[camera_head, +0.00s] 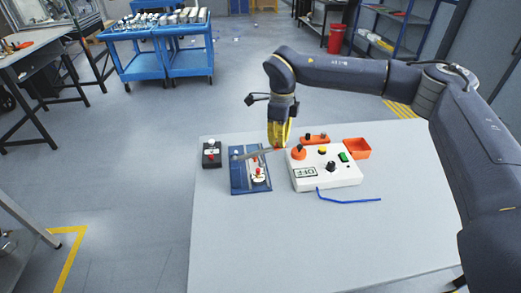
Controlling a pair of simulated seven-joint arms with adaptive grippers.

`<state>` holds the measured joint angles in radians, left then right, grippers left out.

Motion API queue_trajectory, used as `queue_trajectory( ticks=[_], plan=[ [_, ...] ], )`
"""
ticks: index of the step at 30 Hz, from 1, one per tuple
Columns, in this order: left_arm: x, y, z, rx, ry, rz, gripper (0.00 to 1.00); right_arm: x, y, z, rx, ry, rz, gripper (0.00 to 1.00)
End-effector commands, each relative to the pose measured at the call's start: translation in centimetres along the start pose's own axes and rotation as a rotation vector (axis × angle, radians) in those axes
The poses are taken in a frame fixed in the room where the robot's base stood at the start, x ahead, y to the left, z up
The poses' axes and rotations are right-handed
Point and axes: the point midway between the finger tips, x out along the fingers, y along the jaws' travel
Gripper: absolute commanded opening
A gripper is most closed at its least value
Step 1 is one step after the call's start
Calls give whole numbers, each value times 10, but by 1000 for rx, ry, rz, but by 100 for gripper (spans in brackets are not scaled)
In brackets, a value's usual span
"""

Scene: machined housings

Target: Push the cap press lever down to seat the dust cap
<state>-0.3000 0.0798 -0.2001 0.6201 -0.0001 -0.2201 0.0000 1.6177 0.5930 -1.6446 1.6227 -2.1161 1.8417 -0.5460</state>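The cap press is a blue base plate (239,182) on the grey table, with a grey lever (257,153) that runs across it to the right. A small round white part with a red top (258,173), possibly the dust cap, sits on the front right of the base. My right gripper (279,146), with yellow fingers, points down at the right end of the lever. I cannot tell whether it touches the lever or whether its fingers are open or shut. My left gripper is out of view.
A white control box (340,176) with an orange knob, buttons and an OFF label stands right of the press. A small dark button box (211,155) is on the left. An orange bin (357,148) and a bent blue rod (345,199) lie nearby. The front table area is clear.

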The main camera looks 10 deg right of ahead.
Motion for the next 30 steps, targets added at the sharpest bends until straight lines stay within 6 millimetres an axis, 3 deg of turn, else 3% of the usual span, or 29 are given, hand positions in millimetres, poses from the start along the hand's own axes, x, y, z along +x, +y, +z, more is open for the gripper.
queue_trajectory(
  ticks=[30],
  plan=[
    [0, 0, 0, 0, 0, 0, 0, 34, 0, 0, -1, 0, 0, 0]
  ],
)
